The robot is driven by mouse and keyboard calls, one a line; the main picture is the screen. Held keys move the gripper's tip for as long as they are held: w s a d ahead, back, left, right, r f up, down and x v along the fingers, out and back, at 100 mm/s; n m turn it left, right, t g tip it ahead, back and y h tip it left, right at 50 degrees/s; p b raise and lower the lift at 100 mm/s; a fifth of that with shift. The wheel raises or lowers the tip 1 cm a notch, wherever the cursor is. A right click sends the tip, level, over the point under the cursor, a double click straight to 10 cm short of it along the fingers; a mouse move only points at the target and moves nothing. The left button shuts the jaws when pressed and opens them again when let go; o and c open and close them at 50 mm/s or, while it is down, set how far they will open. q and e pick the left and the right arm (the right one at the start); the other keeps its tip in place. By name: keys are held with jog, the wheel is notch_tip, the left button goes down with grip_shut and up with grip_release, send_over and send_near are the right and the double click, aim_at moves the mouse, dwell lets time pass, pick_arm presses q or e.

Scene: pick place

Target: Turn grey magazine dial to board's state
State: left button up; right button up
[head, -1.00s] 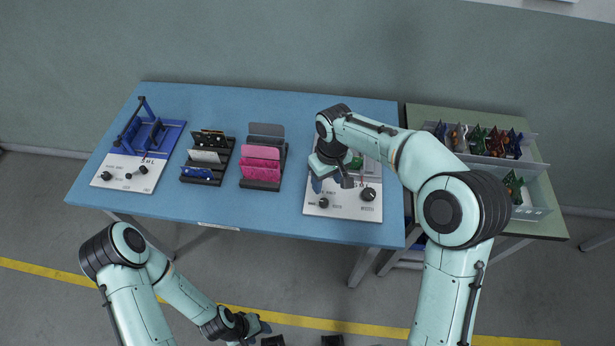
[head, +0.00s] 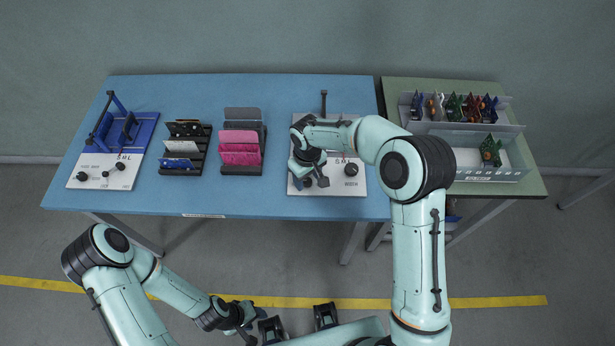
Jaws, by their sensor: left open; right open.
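A white panel (head: 338,185) stands at the front right of the blue table. It carries a black round dial (head: 351,169) with a label reading WIDTH. My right gripper (head: 309,183) is open, pointing down over the panel's front left corner, left of that dial. A smaller knob seen there earlier is largely hidden by the gripper; I cannot tell whether the fingers touch it. My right arm hides much of the fixture behind. A second white panel (head: 100,177) with dark knobs and a blue fixture (head: 133,131) stands at far left. My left gripper (head: 246,321) is open, low in front of the table.
Two black racks stand mid-table, one holding dark and white boards (head: 184,147), one grey and pink boards (head: 240,148). A green side table (head: 532,181) at right bears a grey bin (head: 470,172) with several coloured boards. Bare blue table (head: 240,195) lies in front of the racks.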

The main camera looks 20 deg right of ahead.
jog(key=shift+f, duration=0.15)
grip_shut()
jog(key=c, duration=1.1)
grip_release()
pick_arm(q)
jog(key=shift+s+f, duration=0.1)
jog(key=shift+f, duration=0.15)
pick_arm(e)
jog(key=shift+o, duration=0.2)
jog(key=shift+m, duration=0.4)
jog(key=shift+m+b, duration=0.65)
jog(key=shift+m, duration=0.35)
jog(key=m, duration=0.2)
jog(key=shift+m+b, duration=0.35)
jog(key=shift+m, duration=0.05)
jog(key=m, duration=0.2)
jog(key=shift+m, duration=0.3)
pick_arm(q)
jog(key=shift+s+f, duration=0.3)
jog(key=shift+f, duration=0.3)
jog(key=shift+s+f, duration=0.25)
jog(key=shift+f, duration=0.35)
pick_arm(e)
jog(key=shift+m, duration=2)
